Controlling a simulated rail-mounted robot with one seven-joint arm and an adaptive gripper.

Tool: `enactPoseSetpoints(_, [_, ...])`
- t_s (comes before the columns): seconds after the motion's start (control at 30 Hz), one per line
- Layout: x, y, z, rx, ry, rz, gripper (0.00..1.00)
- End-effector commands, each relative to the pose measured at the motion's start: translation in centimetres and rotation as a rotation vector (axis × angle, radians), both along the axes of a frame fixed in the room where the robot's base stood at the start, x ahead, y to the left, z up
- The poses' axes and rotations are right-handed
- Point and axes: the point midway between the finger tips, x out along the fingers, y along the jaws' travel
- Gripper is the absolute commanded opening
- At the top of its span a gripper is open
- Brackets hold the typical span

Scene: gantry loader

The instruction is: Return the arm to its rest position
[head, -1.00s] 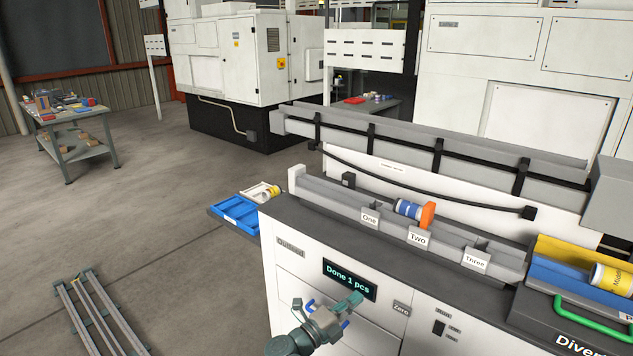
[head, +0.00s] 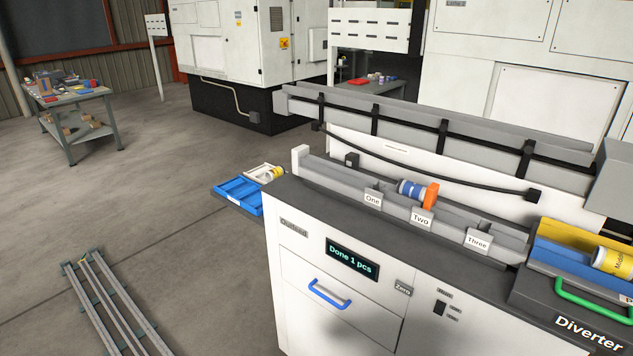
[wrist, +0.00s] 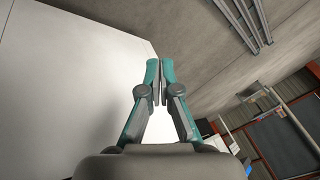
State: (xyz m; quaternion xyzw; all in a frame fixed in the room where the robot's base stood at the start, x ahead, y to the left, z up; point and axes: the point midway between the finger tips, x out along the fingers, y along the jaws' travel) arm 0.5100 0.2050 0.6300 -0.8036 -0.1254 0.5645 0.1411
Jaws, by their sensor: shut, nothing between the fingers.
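My gripper (wrist: 160,80) shows in the wrist view with its two teal-tipped fingers together, shut and empty. It points along a pale flat panel (wrist: 75,75) on the left, with grey floor beyond. My gripper and arm are out of the head view. The white outfeed cabinet (head: 292,268) stands there with its blue drawer handle (head: 329,294) uncovered and its display (head: 352,258) reading "Done 1 pcs".
On the cabinet's trough, a blue-and-white cylinder (head: 411,190) lies against an orange stop (head: 431,196) near label Two (head: 422,218). The diverter (head: 575,318) with a green handle is at right. Floor rails (head: 105,305) lie at lower left. Open floor (head: 170,230) lies left of the cabinet.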

Motion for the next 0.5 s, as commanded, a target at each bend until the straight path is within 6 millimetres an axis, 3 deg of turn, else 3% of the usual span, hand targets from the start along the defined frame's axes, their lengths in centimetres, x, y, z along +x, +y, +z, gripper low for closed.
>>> enactPoseSetpoints(0.1, [-6.0,-4.3,-4.1,-0.123,0.213,0.088,0.00])
enactPoseSetpoints(0.2, [-11.2,-8.0,-6.5,-0.218,0.392,0.148,0.00])
enactPoseSetpoints(0.4, [-20.8,-15.2,-8.8,-0.363,0.716,0.212,0.00])
enactPoseSetpoints(0.5, [-24.4,-17.9,-9.5,-0.402,0.821,0.209,0.00])
